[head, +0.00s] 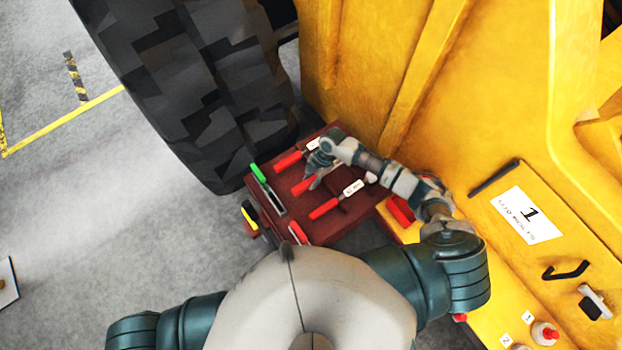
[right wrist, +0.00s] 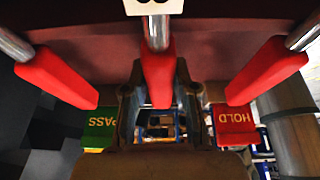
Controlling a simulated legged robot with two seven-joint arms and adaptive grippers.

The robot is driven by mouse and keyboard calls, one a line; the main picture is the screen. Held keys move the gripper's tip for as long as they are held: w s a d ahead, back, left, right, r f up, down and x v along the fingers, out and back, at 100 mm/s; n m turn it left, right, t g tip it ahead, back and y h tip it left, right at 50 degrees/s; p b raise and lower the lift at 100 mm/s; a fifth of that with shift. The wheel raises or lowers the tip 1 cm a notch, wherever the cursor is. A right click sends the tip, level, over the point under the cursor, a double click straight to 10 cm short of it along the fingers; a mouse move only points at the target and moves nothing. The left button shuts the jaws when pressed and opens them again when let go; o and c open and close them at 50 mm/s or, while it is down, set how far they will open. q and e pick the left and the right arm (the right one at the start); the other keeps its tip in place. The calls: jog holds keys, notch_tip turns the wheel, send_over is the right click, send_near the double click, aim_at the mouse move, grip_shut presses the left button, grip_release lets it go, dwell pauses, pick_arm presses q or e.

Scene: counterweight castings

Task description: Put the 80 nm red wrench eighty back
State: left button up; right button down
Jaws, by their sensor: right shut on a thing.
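Three red-handled wrenches show on the dark red bench top (head: 337,228). My right gripper (head: 314,181) is over the middle of it, shut on the middle wrench's red handle (head: 302,187). In the right wrist view this handle (right wrist: 158,78) lies between my two fingers (right wrist: 159,85), with its metal shaft running up to a white label cut off by the frame. The far wrench (head: 288,160) and the near wrench (head: 323,209) lie on either side. The labels are too small to read, so I cannot tell which is 80 nm, nor whether the held wrench touches its rest. My left gripper is out of view.
A green PASS block (right wrist: 100,128) and a red HOLD block (right wrist: 233,124) show beyond the fingers. A big tyre (head: 205,90) and yellow machine body (head: 370,60) bound the bench; grey floor is free at left.

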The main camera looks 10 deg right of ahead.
jog(key=shift+a+f, duration=0.1)
jog(key=shift+a, duration=0.3)
jog(key=c, duration=0.8)
grip_release()
jog(key=shift+d+f, duration=0.1)
jog(key=shift+d, duration=0.25)
pick_arm(q)
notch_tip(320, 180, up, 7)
jog(key=p, duration=0.7)
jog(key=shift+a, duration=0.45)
pick_arm(e)
jog(key=a+v, duration=0.1)
jog(key=v, duration=0.5)
jog(key=a+r+v, duration=0.1)
jog(key=v, duration=0.5)
jog(key=a+v, duration=0.1)
jog(key=v, duration=0.5)
jog(key=shift+s+r, duration=0.3)
jog(key=shift+s, duration=0.05)
